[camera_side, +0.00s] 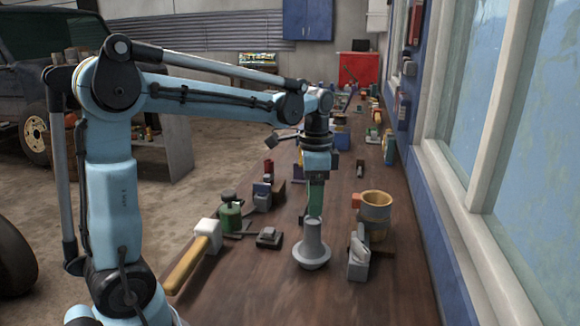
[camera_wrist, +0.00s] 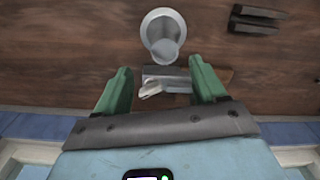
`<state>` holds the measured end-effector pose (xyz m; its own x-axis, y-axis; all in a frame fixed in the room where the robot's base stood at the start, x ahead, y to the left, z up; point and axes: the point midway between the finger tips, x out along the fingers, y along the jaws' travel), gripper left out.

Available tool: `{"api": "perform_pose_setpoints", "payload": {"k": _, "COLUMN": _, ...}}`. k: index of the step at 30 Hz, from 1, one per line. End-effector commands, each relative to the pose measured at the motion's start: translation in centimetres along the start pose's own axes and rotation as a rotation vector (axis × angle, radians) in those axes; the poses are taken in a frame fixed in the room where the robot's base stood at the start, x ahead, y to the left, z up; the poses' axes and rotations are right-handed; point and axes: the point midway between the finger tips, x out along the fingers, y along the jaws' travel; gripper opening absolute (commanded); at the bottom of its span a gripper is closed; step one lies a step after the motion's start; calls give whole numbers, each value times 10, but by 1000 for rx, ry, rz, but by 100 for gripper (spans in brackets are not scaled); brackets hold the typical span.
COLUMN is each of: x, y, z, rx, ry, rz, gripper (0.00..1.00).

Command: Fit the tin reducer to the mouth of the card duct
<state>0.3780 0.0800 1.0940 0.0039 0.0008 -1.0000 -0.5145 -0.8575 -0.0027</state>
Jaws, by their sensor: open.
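The tin reducer is a grey flared piece (camera_side: 312,246), standing upright on the bench with its wide rim down and narrow neck up. In the wrist view the reducer (camera_wrist: 163,28) lies beyond my fingertips. My gripper (camera_side: 315,205) points down just above or behind the reducer's neck in the side view. Its green fingers (camera_wrist: 160,68) are spread, with nothing held between them. A tan, round, open-topped piece (camera_side: 375,208) with an orange block at its side stands to the right. I cannot tell whether it is the card duct.
A grey block (camera_side: 358,262) with a pale piece on top stands right of the reducer. A white-headed mallet (camera_side: 195,252), a small dark block (camera_side: 269,237) and a green canister (camera_side: 230,216) are left. Windows line the right. The front of the wooden bench (camera_side: 335,302) is clear.

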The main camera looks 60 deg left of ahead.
Motion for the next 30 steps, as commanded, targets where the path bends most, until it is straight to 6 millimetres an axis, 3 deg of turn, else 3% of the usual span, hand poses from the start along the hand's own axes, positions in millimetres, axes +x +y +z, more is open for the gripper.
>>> {"api": "perform_pose_setpoints", "payload": {"k": 13, "x": 55, "y": -2, "z": 0, "rx": 4, "ry": -3, "rz": 3, "gripper": 70}}
{"api": "perform_pose_setpoints", "payload": {"k": 23, "x": 76, "y": -3, "z": -1, "rx": 4, "ry": -3, "rz": 3, "gripper": 70}}
{"api": "perform_pose_setpoints", "payload": {"k": 30, "x": 107, "y": -7, "z": -4, "rx": 4, "ry": -3, "rz": 2, "gripper": 70}}
